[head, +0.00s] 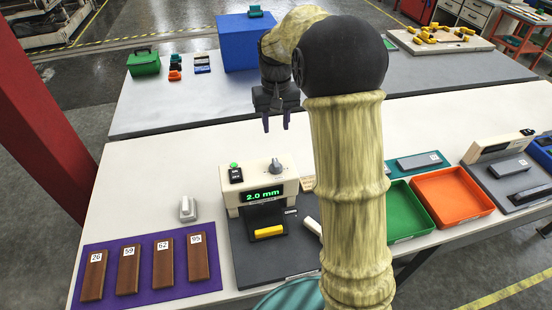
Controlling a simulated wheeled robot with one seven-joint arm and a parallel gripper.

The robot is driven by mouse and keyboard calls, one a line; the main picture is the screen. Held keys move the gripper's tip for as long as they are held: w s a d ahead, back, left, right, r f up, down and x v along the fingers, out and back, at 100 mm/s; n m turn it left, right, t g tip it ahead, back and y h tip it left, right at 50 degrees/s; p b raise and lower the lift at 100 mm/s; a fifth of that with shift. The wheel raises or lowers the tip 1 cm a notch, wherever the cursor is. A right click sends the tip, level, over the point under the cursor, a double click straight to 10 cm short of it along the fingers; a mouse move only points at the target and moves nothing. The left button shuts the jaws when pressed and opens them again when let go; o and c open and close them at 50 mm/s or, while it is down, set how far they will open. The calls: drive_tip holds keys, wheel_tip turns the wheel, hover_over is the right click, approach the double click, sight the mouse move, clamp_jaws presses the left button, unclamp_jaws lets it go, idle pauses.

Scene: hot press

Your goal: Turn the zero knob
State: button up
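The zero knob appears to be the grey knob (276,166) on top of the cream press (232,198), right of a small black box with a green button (234,168). The press display (262,195) reads 2.0 mm. My gripper (277,122) points down with its two dark purple fingers apart and nothing between them. In the picture it is above the knob, and it is apart from it. The knob is in full view; my arm covers the area right of the press.
A yellow bar (268,232) lies on the dark press base. A purple mat (188,286) with labelled brown blocks and a grey-white block (187,208) are at left. Green (408,232) and orange (452,222) trays stand at right.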

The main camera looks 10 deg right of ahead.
sight(276, 162)
wheel_tip(276, 162, down, 15)
drive_tip(key=p, duration=0.3)
drive_tip(key=shift+r, duration=0.2)
clamp_jaws()
